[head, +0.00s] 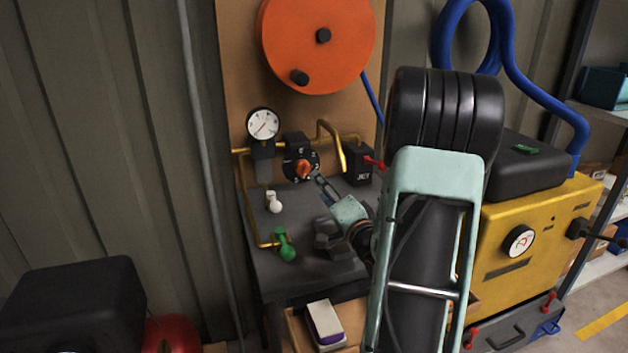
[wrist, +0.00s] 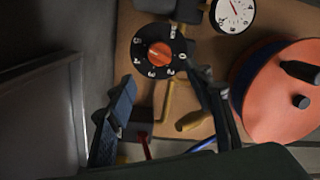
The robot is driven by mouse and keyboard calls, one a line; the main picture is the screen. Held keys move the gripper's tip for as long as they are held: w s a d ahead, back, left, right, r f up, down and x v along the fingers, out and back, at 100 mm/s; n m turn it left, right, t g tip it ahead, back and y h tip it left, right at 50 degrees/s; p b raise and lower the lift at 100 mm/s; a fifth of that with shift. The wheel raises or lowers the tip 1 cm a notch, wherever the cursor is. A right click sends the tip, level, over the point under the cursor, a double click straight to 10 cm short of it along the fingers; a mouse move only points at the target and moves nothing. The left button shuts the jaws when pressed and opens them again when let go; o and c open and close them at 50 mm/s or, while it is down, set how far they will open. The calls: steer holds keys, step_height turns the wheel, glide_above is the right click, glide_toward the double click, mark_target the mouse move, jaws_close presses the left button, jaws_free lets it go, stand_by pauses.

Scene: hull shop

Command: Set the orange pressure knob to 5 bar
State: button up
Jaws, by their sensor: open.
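The orange pressure knob (head: 303,168) sits at the centre of a black numbered dial (head: 291,166) on the back panel. In the wrist view the knob (wrist: 160,53) and its dial (wrist: 143,41) are at the upper middle, seen turned, with several numbers legible. I cannot tell for sure which number the knob points to. My gripper (head: 321,183) is just in front of the dial, at its lower right. In the wrist view my gripper (wrist: 167,80) is open and empty, its fingers apart on either side below the knob, not visibly touching it.
A white gauge (head: 263,123) stands left of the dial; it also shows in the wrist view (wrist: 233,14). A brass pipe (head: 331,140), a black JET box (head: 361,165) and a red lever (head: 374,162) are close on the right. A green handle (head: 285,246) stands below. An orange reel (head: 318,45) is above.

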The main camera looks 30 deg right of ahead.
steer(key=shift+s+a, duration=0.25)
steer(key=shift+s, duration=1.05)
steer(key=shift+w, duration=0.1)
